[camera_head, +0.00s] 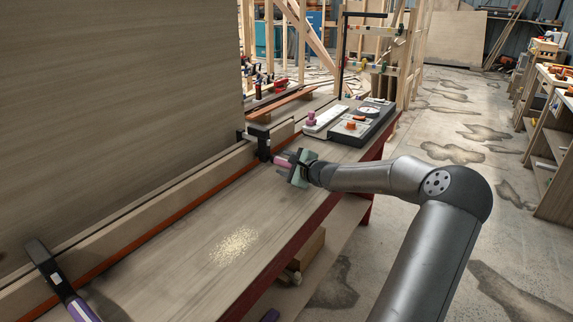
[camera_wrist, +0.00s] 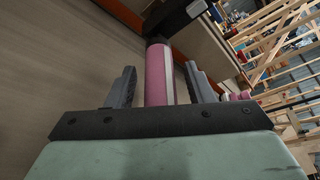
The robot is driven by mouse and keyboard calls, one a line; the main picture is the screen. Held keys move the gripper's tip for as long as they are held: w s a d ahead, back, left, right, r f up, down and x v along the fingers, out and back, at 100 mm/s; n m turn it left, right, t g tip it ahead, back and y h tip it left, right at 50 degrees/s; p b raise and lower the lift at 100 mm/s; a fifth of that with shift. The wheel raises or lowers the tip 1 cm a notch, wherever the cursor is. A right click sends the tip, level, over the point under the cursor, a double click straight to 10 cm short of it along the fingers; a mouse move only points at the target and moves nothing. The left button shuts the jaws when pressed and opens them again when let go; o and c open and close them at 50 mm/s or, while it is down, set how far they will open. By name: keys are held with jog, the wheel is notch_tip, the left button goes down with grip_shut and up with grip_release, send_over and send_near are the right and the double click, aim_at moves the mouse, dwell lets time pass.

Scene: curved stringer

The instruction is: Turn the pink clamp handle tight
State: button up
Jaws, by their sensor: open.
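The pink clamp handle (camera_wrist: 157,75) stands between the two open fingers of my gripper (camera_wrist: 160,85) in the wrist view, with a pale stripe along its side. A gap shows between the handle and each finger. In the head view the pink handle (camera_head: 281,162) shows just left of my gripper (camera_head: 285,160), partly covered by it. The black clamp body (camera_head: 263,145) sits on the long wooden strip at the bench's back. Whether the far end of the handle is touched is hidden.
A second clamp with a purple handle (camera_head: 82,308) is at the lower left. A dark tray (camera_head: 362,125) with an orange knob and a dial lies at the bench's far end. A sawdust pile (camera_head: 234,245) lies on the bench (camera_head: 185,265). A large wooden panel (camera_head: 120,100) rises behind.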

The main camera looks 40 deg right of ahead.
jog(key=c, duration=1)
jog(key=r+m+p, duration=0.1)
jog(key=p, duration=0.6)
jog(key=shift+f+m+g+y, duration=0.1)
jog(key=shift+m+g+y, duration=0.2)
jog(key=shift+m, duration=0.1)
jog(key=shift+f+m+p, duration=0.3)
jog(key=shift+f+p, duration=0.05)
jog(key=shift+p, duration=0.25)
jog(key=o, duration=1)
jog(key=shift+s, duration=0.1)
jog(key=v, duration=1.7)
jog(key=shift+d+r+b, duration=0.2)
jog(key=shift+r+b, duration=0.05)
jog(key=shift+b, duration=0.2)
